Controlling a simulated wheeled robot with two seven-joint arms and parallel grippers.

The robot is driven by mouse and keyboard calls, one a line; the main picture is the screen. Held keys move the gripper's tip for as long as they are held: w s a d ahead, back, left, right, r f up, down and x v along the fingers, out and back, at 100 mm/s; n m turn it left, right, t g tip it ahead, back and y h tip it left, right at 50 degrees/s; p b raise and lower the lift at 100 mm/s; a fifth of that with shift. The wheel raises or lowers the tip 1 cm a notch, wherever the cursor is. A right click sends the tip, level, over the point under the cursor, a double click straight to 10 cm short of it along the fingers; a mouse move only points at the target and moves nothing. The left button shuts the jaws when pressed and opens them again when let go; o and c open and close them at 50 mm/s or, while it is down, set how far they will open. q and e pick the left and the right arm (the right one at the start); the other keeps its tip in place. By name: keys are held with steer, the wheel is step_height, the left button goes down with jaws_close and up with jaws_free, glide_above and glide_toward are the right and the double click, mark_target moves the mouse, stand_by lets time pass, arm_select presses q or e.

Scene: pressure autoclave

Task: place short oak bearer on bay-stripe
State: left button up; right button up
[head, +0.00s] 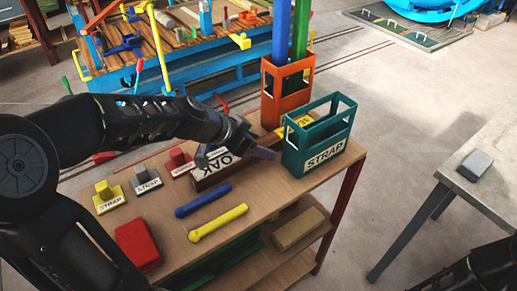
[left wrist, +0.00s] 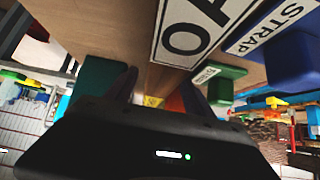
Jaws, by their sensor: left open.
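A dark brown block (head: 207,184) with a white OAK label lies on the wooden bench top (head: 165,225), partly hidden by my left gripper; it looks like the short oak bearer. The OAK label (left wrist: 200,28) shows large in the left wrist view. My left gripper (head: 258,151) is open, above and beside the far right end of the block. I cannot tell whether the fingers touch it. My right gripper's fingers are not seen.
A teal STRAP crate (head: 318,140) and an orange crate (head: 288,95) holding tall bars stand at the bench's right end. Yellow (head: 110,197), grey (head: 147,180) and red (head: 180,163) labelled blocks stand left. Blue (head: 203,201) and yellow (head: 218,223) rods lie in front.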

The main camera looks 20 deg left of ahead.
arm_select(q)
steer(key=shift+c, duration=0.2)
jaws_close()
stand_by(0.5)
